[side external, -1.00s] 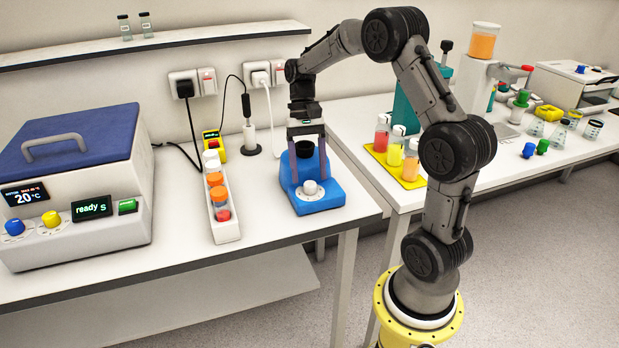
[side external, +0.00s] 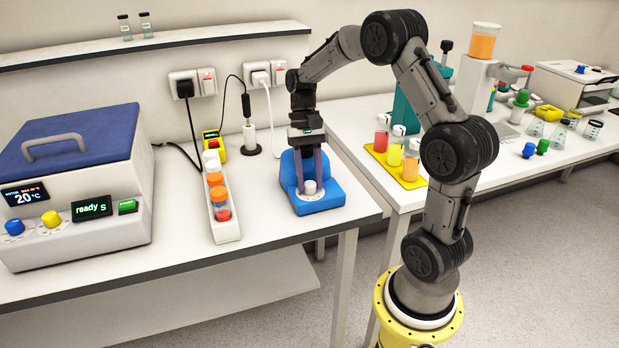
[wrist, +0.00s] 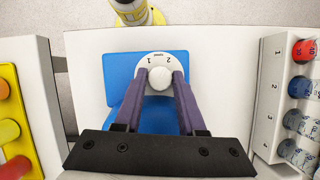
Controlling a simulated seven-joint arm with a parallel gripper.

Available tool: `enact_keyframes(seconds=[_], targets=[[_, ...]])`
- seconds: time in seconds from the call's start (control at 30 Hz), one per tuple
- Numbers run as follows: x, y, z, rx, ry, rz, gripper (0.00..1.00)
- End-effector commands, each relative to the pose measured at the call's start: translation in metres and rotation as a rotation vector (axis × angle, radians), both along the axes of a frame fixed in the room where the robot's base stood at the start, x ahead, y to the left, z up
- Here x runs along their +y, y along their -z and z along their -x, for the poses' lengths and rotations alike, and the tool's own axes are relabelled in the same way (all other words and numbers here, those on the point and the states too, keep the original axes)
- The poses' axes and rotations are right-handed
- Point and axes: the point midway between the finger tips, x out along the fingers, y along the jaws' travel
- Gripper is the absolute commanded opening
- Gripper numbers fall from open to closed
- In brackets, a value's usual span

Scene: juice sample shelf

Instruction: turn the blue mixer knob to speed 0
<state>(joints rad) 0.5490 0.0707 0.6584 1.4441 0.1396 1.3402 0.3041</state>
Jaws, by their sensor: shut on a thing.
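The blue mixer (side external: 325,188) stands near the front of the left bench. Its white round knob (side external: 310,187) is on its front, and shows in the wrist view (wrist: 160,78) on a white dial (wrist: 140,66) with the marks 1 and 2 readable. My gripper (side external: 311,188) points down over the mixer, with its two purple fingers on either side of the knob. In the wrist view my gripper (wrist: 160,80) is shut on the knob. The mark for 0 is not visible, and the knob's pointer cannot be made out.
A yellow tray (side external: 408,180) with juice bottles is on the right bench. A white device with a blue lid (side external: 75,140) is at far left. Cables run behind the mixer.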

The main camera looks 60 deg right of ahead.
Motion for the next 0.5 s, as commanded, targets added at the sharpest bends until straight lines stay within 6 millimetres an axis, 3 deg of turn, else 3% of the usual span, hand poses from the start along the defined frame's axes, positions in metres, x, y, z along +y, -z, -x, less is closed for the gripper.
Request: enact_keyframes(seconds=[0.17,0.5], targets=[[0.0003,-0.0001,-0.0009,0.000,-0.054,0.001,0.00],[0.0016,0.0002,-0.0021,0.000,-0.384,0.000,0.00]])
